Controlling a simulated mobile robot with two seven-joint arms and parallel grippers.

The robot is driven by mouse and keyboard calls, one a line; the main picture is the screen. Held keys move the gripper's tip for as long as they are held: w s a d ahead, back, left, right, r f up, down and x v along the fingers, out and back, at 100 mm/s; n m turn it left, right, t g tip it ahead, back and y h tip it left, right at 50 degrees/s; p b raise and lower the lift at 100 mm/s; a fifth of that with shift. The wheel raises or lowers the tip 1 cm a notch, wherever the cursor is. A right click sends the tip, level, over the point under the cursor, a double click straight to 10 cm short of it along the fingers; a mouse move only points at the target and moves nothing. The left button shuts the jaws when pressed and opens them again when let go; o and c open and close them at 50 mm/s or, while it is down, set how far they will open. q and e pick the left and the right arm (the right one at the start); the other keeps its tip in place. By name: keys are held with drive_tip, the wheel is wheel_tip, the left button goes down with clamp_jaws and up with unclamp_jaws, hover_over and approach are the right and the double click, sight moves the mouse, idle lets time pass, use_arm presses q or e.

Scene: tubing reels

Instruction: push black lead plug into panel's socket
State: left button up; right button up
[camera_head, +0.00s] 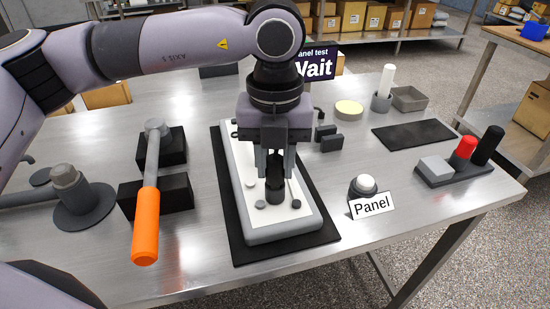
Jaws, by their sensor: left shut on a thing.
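The panel (279,234), a long pale box with a white top and grey sides, lies on a black mat (322,232) in the middle of the table. My left gripper (275,172) points straight down over the panel's near half. It is shut on a black upright cylinder, the black lead plug (274,190). The plug's lower end is at the panel's top face. The socket is hidden under it, and I cannot tell how deep the plug sits. Small dark knobs stand on the panel beside it. My right gripper is not in view.
An orange-handled tool (146,230) lies left. A holder (450,179) with red and black cylinders is at right. A screen (318,64) reads "Wait".

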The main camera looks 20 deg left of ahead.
use_arm(q)
drive_tip(key=shift+f+b, duration=0.45)
drive_tip(key=shift+f, duration=0.1)
drive_tip(key=o, duration=1.1)
wheel_tip(320, 180, up, 7)
drive_tip(key=shift+r, duration=0.15)
drive_tip(key=shift+s, duration=0.1)
